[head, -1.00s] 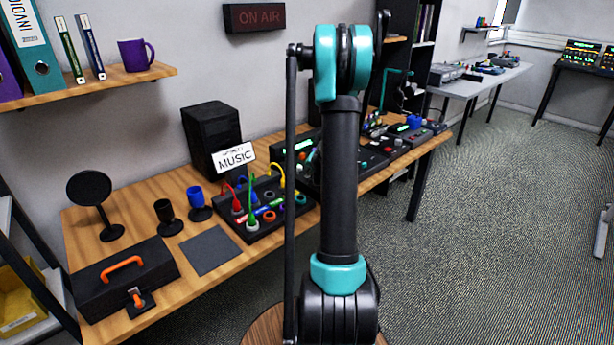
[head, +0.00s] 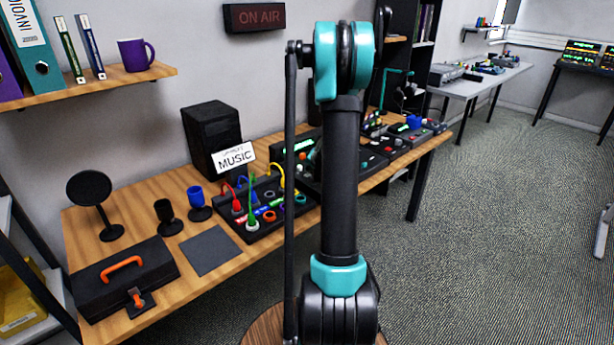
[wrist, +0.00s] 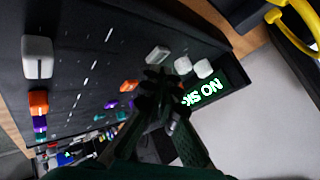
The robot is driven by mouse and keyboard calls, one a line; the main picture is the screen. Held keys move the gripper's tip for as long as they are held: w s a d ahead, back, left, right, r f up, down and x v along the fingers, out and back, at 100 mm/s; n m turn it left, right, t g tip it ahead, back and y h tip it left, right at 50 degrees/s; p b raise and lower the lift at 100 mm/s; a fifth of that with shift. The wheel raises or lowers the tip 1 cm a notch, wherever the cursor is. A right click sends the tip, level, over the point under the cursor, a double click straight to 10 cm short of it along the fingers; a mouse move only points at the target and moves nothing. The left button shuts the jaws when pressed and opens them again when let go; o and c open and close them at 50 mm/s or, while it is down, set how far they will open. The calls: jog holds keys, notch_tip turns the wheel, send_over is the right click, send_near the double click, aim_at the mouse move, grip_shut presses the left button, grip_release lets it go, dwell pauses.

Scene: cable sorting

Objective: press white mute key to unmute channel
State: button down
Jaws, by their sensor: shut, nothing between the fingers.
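In the wrist view, a black console panel (wrist: 90,60) with white line marks fills the upper left. My gripper (wrist: 158,75) is shut and empty over it, its fingertips beside a pale grey-white key (wrist: 158,53). Two rounded white keys (wrist: 182,65) (wrist: 203,68) sit just right of the tips, and a larger white cap (wrist: 37,57) is at far left. I cannot tell which one is the mute key, or whether the tips touch anything. In the head view my arm hides the gripper and part of the console (head: 374,160).
A lit green display (wrist: 203,92) is right of the fingers. Orange (wrist: 39,102) and purple caps line the panel. In the head view, a cable box (head: 265,215), a black toolbox (head: 90,290) and cups stand on the wooden desk (head: 150,235); open floor lies to the right.

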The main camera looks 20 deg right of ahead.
jog(key=shift+r, duration=2.85)
